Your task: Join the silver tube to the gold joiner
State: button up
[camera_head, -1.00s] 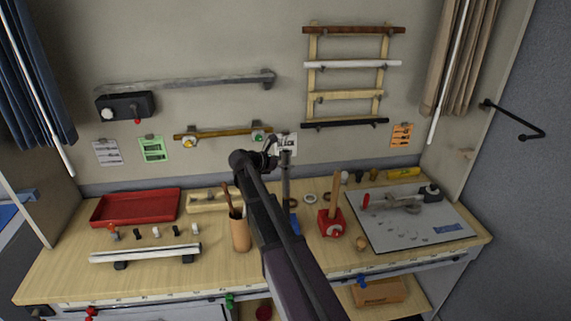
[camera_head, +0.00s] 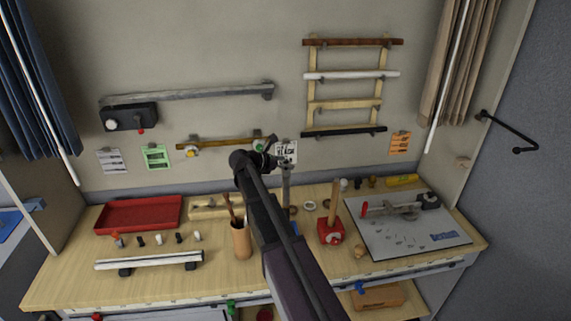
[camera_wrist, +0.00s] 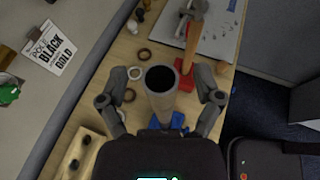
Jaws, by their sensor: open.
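A grey, silver-looking tube (camera_head: 286,186) stands upright behind my arm in the head view. In the wrist view its open dark top (camera_wrist: 161,78) faces me, between the spread fingers of my gripper (camera_wrist: 161,98). My gripper is open around the tube's upper part, with gaps on both sides. A blue piece (camera_wrist: 176,119) shows at the tube's foot. Another silver tube (camera_head: 148,260) lies on two dark supports at the table's left. A small gold-brown piece (camera_head: 359,251) lies front right; I cannot tell whether it is the gold joiner.
A red block with a wooden handle (camera_head: 330,231) stands right of my arm, and a brown cup (camera_head: 240,241) left. A red tray (camera_head: 138,214), small fittings (camera_head: 158,240) and a grey board (camera_head: 415,228) occupy the table. Wall racks (camera_head: 345,105) hold bars behind.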

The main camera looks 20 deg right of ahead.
jog(key=shift+r+p, duration=2.75)
jog(key=shift+r, duration=0.05)
jog(key=s+a+f+m+y, duration=0.6)
jog(key=s+a+m+y, duration=0.1)
jog(key=s+a+m, duration=0.4)
jog(key=s+a+f+m+y, duration=0.6)
jog(key=s+a+m, duration=0.2)
jog(key=s+a, duration=0.4)
jog(key=s+d+f+g+b, duration=0.1)
jog(key=s+f+b, duration=0.2)
jog(key=f+b, duration=1.5)
jog(key=shift+f+g+b, duration=0.25)
jog(key=shift+g+b, duration=0.05)
jog(key=shift+b, duration=0.15)
